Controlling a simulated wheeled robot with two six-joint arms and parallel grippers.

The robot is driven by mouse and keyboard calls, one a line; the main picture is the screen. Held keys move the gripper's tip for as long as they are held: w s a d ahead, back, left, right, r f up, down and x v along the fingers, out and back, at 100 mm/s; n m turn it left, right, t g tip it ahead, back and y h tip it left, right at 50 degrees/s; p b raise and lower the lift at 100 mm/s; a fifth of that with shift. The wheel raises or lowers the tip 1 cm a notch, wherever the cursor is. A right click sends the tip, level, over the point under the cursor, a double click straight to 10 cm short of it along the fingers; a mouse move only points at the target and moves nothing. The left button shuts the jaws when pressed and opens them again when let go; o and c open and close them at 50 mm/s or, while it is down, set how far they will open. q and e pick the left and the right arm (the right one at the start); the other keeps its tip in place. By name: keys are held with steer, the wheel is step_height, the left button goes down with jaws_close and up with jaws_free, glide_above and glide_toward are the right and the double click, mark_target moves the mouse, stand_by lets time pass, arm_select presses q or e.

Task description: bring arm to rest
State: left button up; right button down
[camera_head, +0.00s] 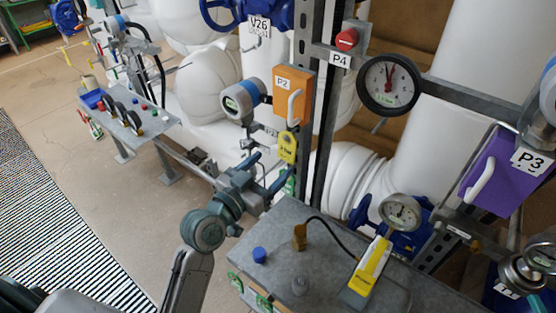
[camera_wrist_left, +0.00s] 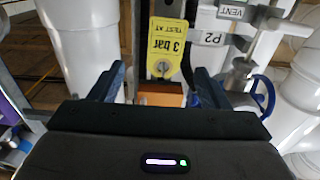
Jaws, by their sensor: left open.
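My left gripper (camera_head: 268,171) is open, its two blue fingers pointing at the yellow tag (camera_head: 288,147) that hangs below the orange P2 box (camera_head: 293,92). In the left wrist view the fingers (camera_wrist_left: 160,84) are wide apart. The yellow "3 bar" tag (camera_wrist_left: 167,48) shows upside down beyond them, with its lower part between them in the picture. I see nothing held between the fingers. Whether a finger touches the tag I cannot tell. My right gripper is not in view.
A grey bench (camera_head: 330,240) with a yellow device (camera_head: 371,266) and a blue cap (camera_head: 259,255) stands right of my left arm. Gauges, the purple P3 box (camera_head: 505,170) and white pipes (camera_head: 465,90) fill the right. Open floor (camera_head: 120,200) lies left.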

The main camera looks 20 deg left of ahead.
arm_select(q)
steer(key=shift+s, duration=0.15)
steer(key=s+a+f+g+y, duration=0.1)
steer(key=s+f+g, duration=0.1)
steer(key=f, duration=0.3)
steer(key=s+a+f+g+y, duration=0.1)
steer(key=s+f+g, duration=0.2)
steer(key=s+f, duration=0.2)
steer(key=s+a+f+g+y, duration=0.1)
steer(key=s+f+g, duration=0.1)
steer(key=s+f, duration=0.2)
steer(key=shift+s+f+n, duration=0.1)
steer(key=shift+f+n, duration=0.2)
steer(key=shift+f, duration=0.2)
steer(key=s+a+f+n+g+y, duration=0.1)
steer(key=s+a+f+g+y, duration=0.15)
steer(key=s, duration=0.45)
steer(key=s+a+f+n+g+y, duration=0.1)
steer(key=s+a+f+g+y, duration=0.1)
steer(key=s+a+f+g, duration=0.3)
step_height(320, 180, down, 29)
steer(key=s+a+b, duration=0.1)
steer(key=a, duration=0.1)
steer(key=s+a+f+n+g+b, duration=0.1)
steer(key=s+f, duration=1.8)
steer(key=f, duration=0.2)
steer(key=shift+s+f, duration=0.15)
steer(key=shift+f, duration=0.1)
